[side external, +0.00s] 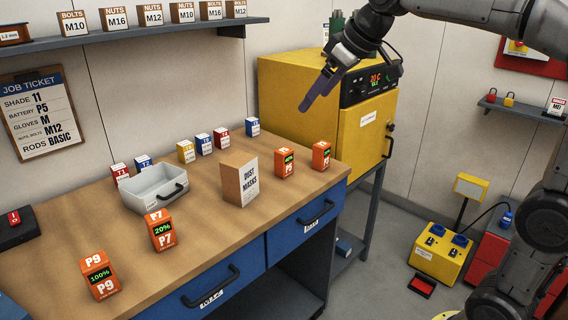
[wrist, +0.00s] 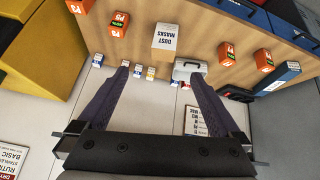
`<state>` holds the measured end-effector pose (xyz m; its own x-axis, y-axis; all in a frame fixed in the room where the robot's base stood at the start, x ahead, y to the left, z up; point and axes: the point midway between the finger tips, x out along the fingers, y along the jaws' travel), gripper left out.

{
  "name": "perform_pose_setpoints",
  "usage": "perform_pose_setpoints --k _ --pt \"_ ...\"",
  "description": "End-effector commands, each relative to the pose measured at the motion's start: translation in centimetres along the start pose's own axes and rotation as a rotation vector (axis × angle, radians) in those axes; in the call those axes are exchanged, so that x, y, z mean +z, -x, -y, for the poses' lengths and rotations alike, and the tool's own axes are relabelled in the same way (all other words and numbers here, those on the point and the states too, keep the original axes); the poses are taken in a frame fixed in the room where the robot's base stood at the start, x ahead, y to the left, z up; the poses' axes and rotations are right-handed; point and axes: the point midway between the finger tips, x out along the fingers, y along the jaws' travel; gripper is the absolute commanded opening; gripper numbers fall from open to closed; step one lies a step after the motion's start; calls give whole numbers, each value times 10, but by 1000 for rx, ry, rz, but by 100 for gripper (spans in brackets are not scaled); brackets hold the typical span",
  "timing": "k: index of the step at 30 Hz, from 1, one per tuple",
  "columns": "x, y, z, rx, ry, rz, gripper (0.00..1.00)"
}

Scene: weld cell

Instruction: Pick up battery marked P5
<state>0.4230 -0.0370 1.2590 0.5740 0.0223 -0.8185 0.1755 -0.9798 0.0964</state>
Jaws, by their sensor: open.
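Two orange batteries with green displays stand at the right end of the bench. The nearer one to the dust mask box (side external: 285,163) seems to read P5; it also shows in the wrist view (wrist: 118,24). The other orange battery (side external: 321,155) has a marking too small to read surely; it shows at the wrist view's top left edge (wrist: 80,5). My gripper (side external: 318,92) is open and empty, high above the bench in front of the yellow cabinet. In the wrist view its fingers (wrist: 158,75) are spread with nothing between them.
The dust mask box (side external: 240,178) stands left of the two batteries. Batteries P7 (side external: 161,230) and P9 (side external: 100,275) are at the front left. A grey tray (side external: 135,203) and several small boxes line the back. The yellow cabinet (side external: 290,100) stands behind the bench's right end.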

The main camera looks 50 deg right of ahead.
Motion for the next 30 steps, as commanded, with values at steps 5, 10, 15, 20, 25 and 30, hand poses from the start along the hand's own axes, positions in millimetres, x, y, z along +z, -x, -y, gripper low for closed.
perform_pose_setpoints --k 5,10,15,20,25,30 --pt "-42 -59 -44 0 -13 31 100" --pt "-59 -126 -88 -3 -41 70 100" --pt "-50 -195 -127 -10 -93 124 100" --pt "-26 -242 -148 -21 -132 185 100" --pt "-9 -265 -155 -29 -152 220 100" --pt "-2 -290 -154 -29 -154 222 100"
